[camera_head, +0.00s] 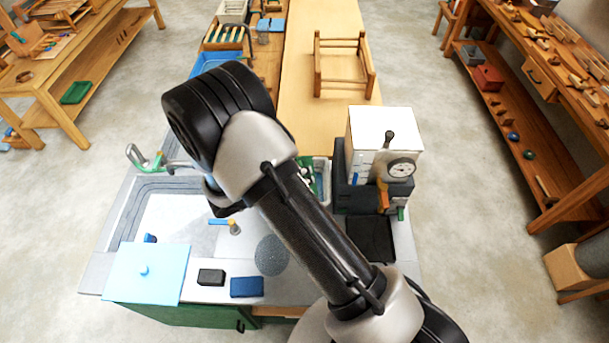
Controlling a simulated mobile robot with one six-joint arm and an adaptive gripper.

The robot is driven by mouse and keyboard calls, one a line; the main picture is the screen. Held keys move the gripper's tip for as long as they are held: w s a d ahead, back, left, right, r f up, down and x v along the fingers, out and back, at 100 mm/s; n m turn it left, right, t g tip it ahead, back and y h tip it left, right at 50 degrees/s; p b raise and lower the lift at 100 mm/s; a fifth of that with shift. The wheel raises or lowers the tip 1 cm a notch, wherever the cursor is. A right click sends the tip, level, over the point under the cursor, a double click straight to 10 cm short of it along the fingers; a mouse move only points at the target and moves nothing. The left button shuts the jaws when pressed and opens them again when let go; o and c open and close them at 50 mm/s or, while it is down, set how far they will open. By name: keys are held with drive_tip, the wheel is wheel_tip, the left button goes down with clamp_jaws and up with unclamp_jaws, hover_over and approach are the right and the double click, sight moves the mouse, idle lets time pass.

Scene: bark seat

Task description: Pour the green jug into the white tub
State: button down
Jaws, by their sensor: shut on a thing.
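My arm (310,225) crosses the middle of the view, and its raised joint (222,105) covers part of the counter behind it. My gripper is not in view; it is hidden behind the arm or outside the picture. I cannot make out the green jug. A pale-rimmed container (326,172) with green and white items shows partly behind the arm; I cannot tell whether it is the white tub.
A light blue board (147,272), a black block (211,277) and a blue block (247,287) lie at the front. A white box with a dial (384,140) stands right.

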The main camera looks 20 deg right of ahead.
drive_tip(key=shift+w+r+n+g+p, duration=0.4)
drive_tip(key=shift+r+p, duration=0.3)
drive_tip(key=shift+p, duration=0.5)
drive_tip(key=shift+w+r+g+p, duration=0.35)
drive_tip(key=shift+w+p, duration=0.35)
drive_tip(key=shift+p, duration=0.25)
drive_tip(key=shift+w+d+r+n+g+p, duration=0.15)
drive_tip(key=shift+w+r+n+p, duration=0.1)
drive_tip(key=shift+w+p, duration=0.15)
drive_tip(key=shift+w+a+r+n+g+p, duration=0.1)
drive_tip(key=shift+w+r+n+p, duration=0.15)
drive_tip(key=shift+w+p, duration=0.15)
drive_tip(key=shift+w+r+g+y+p, duration=0.25)
drive_tip(key=shift+w+g+y+p, duration=0.05)
drive_tip(key=shift+w+p, duration=0.15)
drive_tip(key=shift+w+n, duration=0.15)
drive_tip(key=shift+n, duration=0.15)
